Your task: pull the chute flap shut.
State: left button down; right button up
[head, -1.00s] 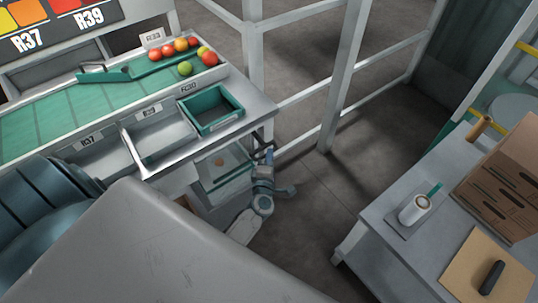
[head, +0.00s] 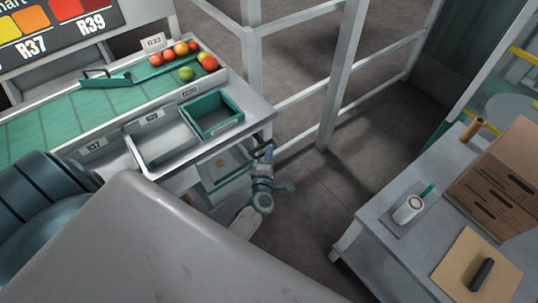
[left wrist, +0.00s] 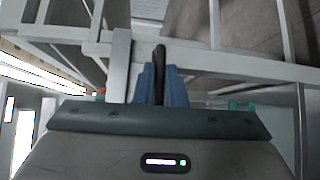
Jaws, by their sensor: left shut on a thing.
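Under the end of the sorting bench, a pale greenish panel (head: 226,166), which looks like the chute flap, bears a small orange spot. A dark handle (head: 268,147) stands at its right side. My left gripper (head: 264,158) is shut on this handle, low beside the bench end. In the left wrist view the blue fingers (left wrist: 162,86) close around the dark upright bar (left wrist: 159,58). How far the flap stands open is hard to tell, as bench and arm hide part of it. My right gripper is not in view.
The bench above holds a green crate (head: 236,123), a grey tray (head: 184,158) and several tomatoes (head: 186,74). White railing (head: 338,80) stands behind. Floor between is clear.

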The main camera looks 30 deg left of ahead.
pick_arm(q)
jog(key=c, duration=1.8)
grip_release()
jog(key=shift+w+a+r, duration=0.1)
jog(key=shift+w+r, duration=0.05)
jog(key=shift+r, duration=0.35)
jog(key=shift+o, duration=0.2)
jog(key=shift+f, duration=0.1)
jog(key=b+v, duration=0.3)
jog(key=v, duration=0.8)
jog(key=shift+f, duration=0.15)
